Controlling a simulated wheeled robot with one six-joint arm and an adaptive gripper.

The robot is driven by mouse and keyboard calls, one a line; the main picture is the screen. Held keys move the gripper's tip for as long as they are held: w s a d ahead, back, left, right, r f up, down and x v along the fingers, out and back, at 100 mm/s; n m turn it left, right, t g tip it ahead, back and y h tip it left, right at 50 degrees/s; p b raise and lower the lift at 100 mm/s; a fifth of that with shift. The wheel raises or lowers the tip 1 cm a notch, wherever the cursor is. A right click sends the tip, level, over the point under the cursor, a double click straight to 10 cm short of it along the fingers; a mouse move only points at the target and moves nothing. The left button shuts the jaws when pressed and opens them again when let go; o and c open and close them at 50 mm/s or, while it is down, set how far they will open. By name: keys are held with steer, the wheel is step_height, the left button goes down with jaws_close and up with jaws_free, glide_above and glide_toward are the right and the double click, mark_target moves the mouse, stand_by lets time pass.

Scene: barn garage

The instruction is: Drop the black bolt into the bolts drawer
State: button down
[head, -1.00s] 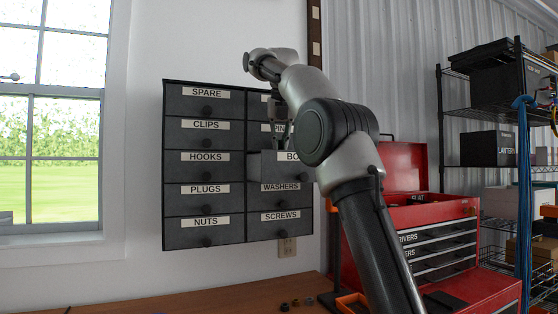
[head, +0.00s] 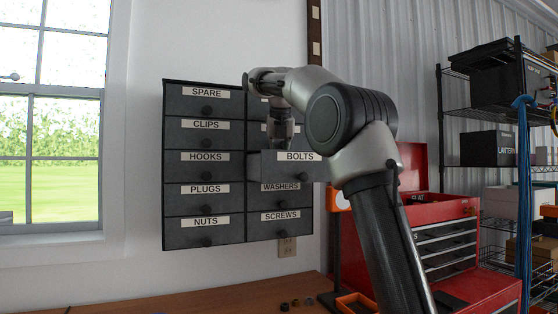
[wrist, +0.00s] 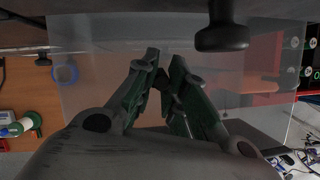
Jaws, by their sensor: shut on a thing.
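The bolts drawer (head: 272,167), grey with a white BOLTS label, is pulled out from the right column of the cabinet. My gripper (head: 279,147) points down over the left part of this open drawer, its tips close to the drawer's rim. In the wrist view my gripper (wrist: 166,62) has its two fingers closed toward each other, with a dark piece between them. That piece is the black bolt (wrist: 168,98), mostly hidden by the fingers. I cannot make out the bolt in the head view.
The dark cabinet (head: 205,170) holds several closed labelled drawers. Below is a wooden bench (head: 200,303) with small dark parts (head: 296,302) and an orange tray (head: 355,303). A red toolbox (head: 445,240) stands at the right, with a black shelf rack (head: 480,110) behind.

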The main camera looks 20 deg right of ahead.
steer(key=shift+f, duration=0.4)
steer(key=c, duration=1.7)
jaws_free()
steer(key=shift+c, duration=0.2)
steer(key=shift+r, duration=0.5)
steer(key=v, duration=0.7)
steer(key=shift+r, duration=0.35)
steer(key=shift+s+a, duration=0.1)
